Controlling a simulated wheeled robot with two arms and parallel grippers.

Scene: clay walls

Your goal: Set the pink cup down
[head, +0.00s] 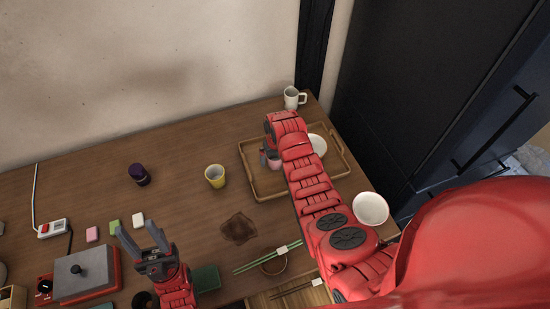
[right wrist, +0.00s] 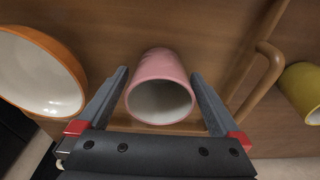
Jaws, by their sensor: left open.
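The pink cup (right wrist: 160,85) is between the two fingers of my right gripper (right wrist: 159,78), with its open mouth facing the right wrist camera. The fingers lie close along both sides of it. In the head view the pink cup (head: 274,162) shows partly behind my right arm, over the left part of the wooden tray (head: 266,196). I cannot tell whether its base touches the tray. My left gripper (head: 142,240) is open and empty above the table's front left part.
A white bowl (head: 317,144), orange outside (right wrist: 38,72), is on the tray beside the pink cup. A yellow cup (head: 215,176) stands left of the tray, a white mug (head: 293,98) behind it. Another bowl (head: 370,208) is at the right. Green chopsticks (head: 268,257) lie in front.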

